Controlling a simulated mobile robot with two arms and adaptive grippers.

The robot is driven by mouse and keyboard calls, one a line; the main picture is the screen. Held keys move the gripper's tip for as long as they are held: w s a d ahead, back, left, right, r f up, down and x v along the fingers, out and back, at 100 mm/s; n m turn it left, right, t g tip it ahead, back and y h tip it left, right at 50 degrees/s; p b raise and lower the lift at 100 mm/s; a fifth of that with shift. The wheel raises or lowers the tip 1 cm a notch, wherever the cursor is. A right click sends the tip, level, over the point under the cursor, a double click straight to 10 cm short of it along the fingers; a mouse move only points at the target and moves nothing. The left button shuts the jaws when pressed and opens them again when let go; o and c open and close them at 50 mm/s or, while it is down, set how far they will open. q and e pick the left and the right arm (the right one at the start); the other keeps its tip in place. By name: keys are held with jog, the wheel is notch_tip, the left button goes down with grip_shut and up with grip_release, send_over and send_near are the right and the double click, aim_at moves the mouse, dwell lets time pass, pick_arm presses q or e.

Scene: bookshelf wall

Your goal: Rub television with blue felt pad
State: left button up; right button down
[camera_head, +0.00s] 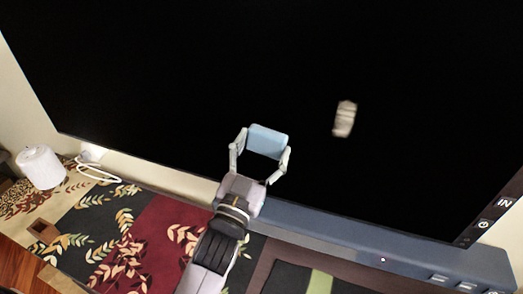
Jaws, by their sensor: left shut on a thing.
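The television (400,80) is a large black screen that fills most of the head view, tilted in the picture. A beige-white mark (344,118) shows on the screen right of my gripper; I cannot tell whether it is a stain or a reflection. My left gripper (262,150) is in front of the lower middle of the screen. It is shut on the blue felt pad (268,140), a light blue block held between its two fingers. I cannot tell whether the pad touches the screen. My right gripper is not in view.
A blue-grey bar (383,259) with small buttons runs below the screen at the lower right. A white cylinder (41,167) and a white cable (97,173) lie at the left. A leaf-patterned rug (105,225) shows below.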

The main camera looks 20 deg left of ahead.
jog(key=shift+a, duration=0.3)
pick_arm(q)
jog(key=shift+w, duration=0.45)
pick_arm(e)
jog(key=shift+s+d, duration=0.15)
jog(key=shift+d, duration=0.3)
pick_arm(q)
jog(key=shift+w, duration=0.75)
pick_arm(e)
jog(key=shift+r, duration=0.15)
